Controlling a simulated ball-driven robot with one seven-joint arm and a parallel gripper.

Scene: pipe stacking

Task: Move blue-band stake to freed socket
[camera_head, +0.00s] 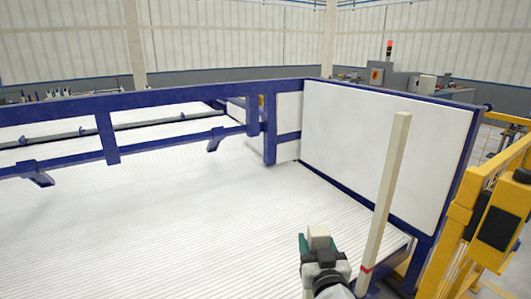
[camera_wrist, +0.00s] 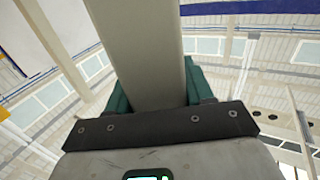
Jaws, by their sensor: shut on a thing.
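My gripper (camera_head: 320,254) is low in the head view, right of centre. It is shut on a pale stake (camera_head: 319,236), of which only a short pale end shows there. In the wrist view the held stake (camera_wrist: 140,50) runs up out of the picture between the teal fingers of my gripper (camera_wrist: 155,95). No blue band shows on its visible part. Another tall pale stake (camera_head: 390,180) stands to the right of my gripper, slightly tilted, with a red band near its bottom. I cannot make out any open socket.
A blue frame (camera_head: 180,95) borders the wide white ribbed bed (camera_head: 150,220). A white panel (camera_head: 375,140) stands behind the red-band stake. A yellow guard post (camera_head: 460,225) is close on the right. The bed left of my gripper is clear.

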